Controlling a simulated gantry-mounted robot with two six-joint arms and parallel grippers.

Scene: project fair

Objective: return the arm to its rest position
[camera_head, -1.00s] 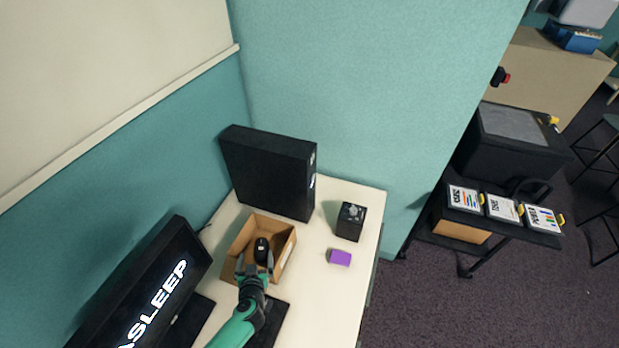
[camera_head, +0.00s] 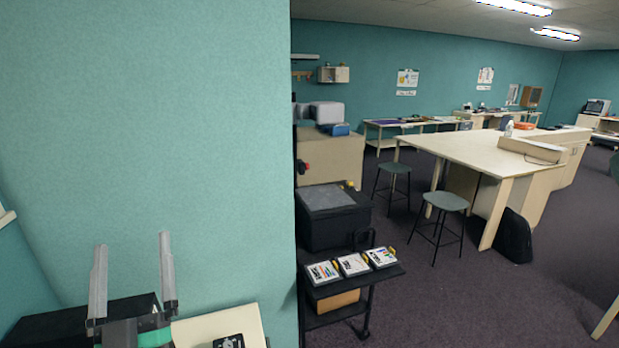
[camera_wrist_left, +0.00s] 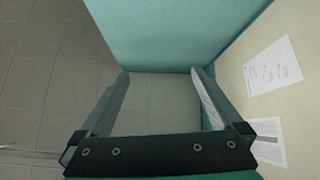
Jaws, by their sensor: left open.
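My left gripper (camera_head: 132,278) is raised at the lower left of the head view, in front of the teal partition. Its two fingers point up and stand wide apart with nothing between them. In the left wrist view the open fingers (camera_wrist_left: 163,85) frame the teal partition and grey ceiling tiles. My right gripper is in neither view.
The teal partition (camera_head: 150,130) stands close beyond the gripper. A desk (camera_head: 215,325) with a black computer tower (camera_head: 60,325) and a small black box (camera_head: 229,341) lies below. A cart (camera_head: 350,287) with labelled cases stands right of the partition. Stools and a long table are farther off.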

